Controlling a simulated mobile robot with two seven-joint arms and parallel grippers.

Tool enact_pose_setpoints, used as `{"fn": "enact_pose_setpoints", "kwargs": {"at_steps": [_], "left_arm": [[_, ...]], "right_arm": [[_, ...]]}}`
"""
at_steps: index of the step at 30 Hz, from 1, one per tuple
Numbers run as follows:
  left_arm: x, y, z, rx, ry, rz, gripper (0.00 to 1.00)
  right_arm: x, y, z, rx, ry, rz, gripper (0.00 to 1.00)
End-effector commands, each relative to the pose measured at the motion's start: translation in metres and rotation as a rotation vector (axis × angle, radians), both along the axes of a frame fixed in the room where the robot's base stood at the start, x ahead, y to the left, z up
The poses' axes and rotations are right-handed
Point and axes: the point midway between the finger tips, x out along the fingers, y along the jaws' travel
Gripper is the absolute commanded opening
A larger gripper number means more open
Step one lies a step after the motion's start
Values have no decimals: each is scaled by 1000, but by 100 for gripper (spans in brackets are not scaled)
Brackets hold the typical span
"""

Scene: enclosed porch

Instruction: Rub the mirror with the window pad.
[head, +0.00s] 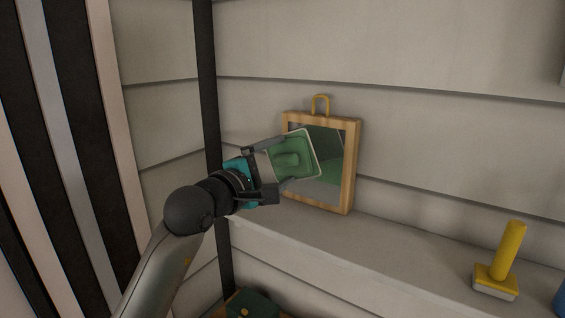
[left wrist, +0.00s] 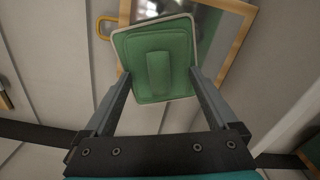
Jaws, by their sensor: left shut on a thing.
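The mirror (head: 330,175) has a square wooden frame with a yellow loop on top and leans upright against the wall on the ledge. In the left wrist view the mirror (left wrist: 228,30) is behind the pad, its glass partly hidden. The window pad (head: 298,153) is green with a pale edge and a raised grip; it also shows in the left wrist view (left wrist: 156,88). My left gripper (head: 276,170) is shut on the window pad and holds it in front of the mirror's left part. I cannot tell whether the pad touches the glass. My right gripper is not in view.
A yellow-handled tool (head: 503,262) stands on the ledge (head: 395,255) at the right, with a blue thing (head: 560,301) at the picture's edge. A dark post (head: 206,80) stands left of the mirror. The ledge between mirror and yellow tool is clear.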

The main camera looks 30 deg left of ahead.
Motion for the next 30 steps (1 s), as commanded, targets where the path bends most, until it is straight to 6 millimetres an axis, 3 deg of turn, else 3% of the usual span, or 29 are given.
{"fn": "enact_pose_setpoints", "kwargs": {"at_steps": [6,17,30], "left_arm": [[-2,0,0,1,-1,0,22],[-29,3,-1,1,-1,0,22],[-30,2,1,0,-1,0,22]], "right_arm": [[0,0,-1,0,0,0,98],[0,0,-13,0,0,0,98],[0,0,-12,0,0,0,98]]}}
